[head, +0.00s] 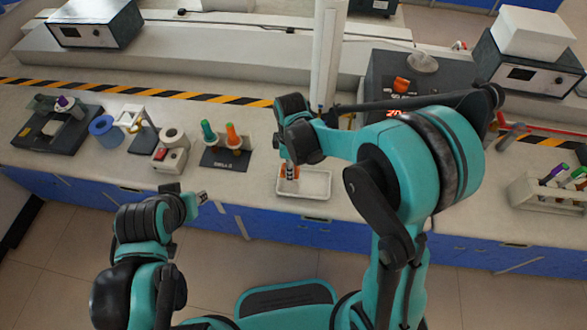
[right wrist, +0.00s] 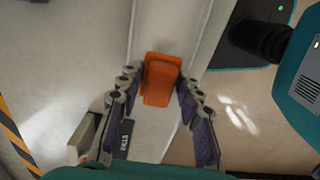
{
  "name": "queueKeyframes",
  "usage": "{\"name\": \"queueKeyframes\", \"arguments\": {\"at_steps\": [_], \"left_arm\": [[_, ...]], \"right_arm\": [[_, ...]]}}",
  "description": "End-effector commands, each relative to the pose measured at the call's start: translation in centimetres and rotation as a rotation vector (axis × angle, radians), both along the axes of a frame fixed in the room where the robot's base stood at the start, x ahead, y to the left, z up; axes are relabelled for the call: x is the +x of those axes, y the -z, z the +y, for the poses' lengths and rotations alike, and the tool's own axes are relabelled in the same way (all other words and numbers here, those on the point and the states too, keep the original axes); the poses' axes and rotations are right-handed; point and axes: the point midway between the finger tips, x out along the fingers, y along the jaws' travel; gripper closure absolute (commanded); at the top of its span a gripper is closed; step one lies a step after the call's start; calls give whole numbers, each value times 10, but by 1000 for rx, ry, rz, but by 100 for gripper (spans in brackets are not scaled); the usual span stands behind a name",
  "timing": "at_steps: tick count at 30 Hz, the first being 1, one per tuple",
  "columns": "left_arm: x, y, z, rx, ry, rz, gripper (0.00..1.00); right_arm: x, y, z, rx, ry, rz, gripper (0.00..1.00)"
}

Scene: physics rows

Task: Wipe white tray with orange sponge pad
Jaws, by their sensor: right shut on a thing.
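The white tray (head: 318,184) lies on the bench, right of the centre, near its front edge. My right gripper (head: 289,175) reaches down over the tray's left part. It is shut on the orange sponge pad, which shows between the two fingers in the right wrist view (right wrist: 160,80). In the head view the fingers partly hide the pad, and I cannot tell whether it touches the tray. My left gripper (head: 202,197) hangs empty in front of the bench, and its finger opening is too small to judge.
A dark stand with a green and an orange tool (head: 231,137) is left of the tray. A small white device (head: 171,152) and a blue ring (head: 102,128) stand farther left. A rack of tubes (head: 553,190) is at the far right. A dark instrument (head: 385,75) stands behind.

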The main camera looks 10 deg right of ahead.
Motion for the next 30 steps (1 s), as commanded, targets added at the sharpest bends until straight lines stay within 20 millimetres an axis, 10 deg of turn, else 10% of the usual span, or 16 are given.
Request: {"name": "queueKeyframes", "arguments": {"at_steps": [30], "left_arm": [[0, -23, 0, 0, 0, 0, 68]], "right_arm": [[-3, -24, -10, -1, -1, 0, 92]]}}
